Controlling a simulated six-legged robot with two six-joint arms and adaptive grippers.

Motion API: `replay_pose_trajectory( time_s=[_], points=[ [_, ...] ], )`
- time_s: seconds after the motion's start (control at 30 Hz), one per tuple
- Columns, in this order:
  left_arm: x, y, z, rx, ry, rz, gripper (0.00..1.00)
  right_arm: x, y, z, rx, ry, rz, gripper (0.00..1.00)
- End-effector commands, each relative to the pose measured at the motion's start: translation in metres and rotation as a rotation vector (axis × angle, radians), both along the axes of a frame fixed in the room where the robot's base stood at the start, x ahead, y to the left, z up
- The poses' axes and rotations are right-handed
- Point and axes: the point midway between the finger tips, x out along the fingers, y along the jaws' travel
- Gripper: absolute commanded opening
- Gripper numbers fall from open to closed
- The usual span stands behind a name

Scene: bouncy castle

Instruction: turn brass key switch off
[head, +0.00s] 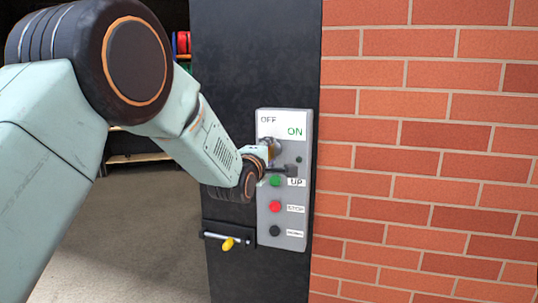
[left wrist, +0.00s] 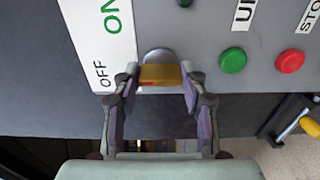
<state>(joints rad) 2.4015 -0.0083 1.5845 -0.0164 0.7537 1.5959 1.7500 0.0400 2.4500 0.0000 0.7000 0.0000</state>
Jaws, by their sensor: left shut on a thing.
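The grey control panel (head: 292,215) is fixed to a dark post and carries the labels OFF and ON at its top. The brass key (left wrist: 160,75) sits in a round silver key switch (left wrist: 158,56) below these labels. My left gripper (head: 277,160) is at the panel, and in the left wrist view (left wrist: 160,80) its two fingers stand on either side of the brass key, shut on it. In the head view the gripper and wrist hide most of the key. I cannot tell which label the key points to. My right gripper is not in view.
Below the switch are a green UP button (head: 275,181), a red STOP button (head: 275,206) and a black button (head: 275,231). A bar with a yellow handle (head: 228,244) sits lower left. A brick wall (head: 430,150) stands to the right; open floor (head: 150,230) lies left.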

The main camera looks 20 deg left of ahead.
Motion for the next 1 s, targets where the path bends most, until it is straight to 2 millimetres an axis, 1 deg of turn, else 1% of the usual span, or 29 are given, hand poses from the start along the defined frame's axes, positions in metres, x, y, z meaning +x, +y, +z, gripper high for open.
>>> replay_pose_trajectory(
  time_s=[0.43, 0.47, 0.5, 0.7, 1.0],
  points=[
    [0.0002, 0.0003, 0.0015, -0.011, -0.003, 0.001, 0.12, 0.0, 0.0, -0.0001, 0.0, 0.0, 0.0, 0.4],
    [0.0002, 0.0003, 0.0015, -0.011, -0.003, 0.001, 0.46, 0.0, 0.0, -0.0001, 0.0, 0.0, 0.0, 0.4],
    [0.0002, 0.0003, 0.0015, -0.011, -0.003, 0.001, 0.49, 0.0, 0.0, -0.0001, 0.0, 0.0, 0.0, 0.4],
    [0.0001, 0.0002, 0.0008, -0.009, -0.002, 0.0, 0.66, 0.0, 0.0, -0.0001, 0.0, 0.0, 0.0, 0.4],
    [-0.0005, 0.0001, 0.0002, -0.008, 0.0, 0.0, 0.66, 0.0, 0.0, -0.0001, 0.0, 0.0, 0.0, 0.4]
  ],
)
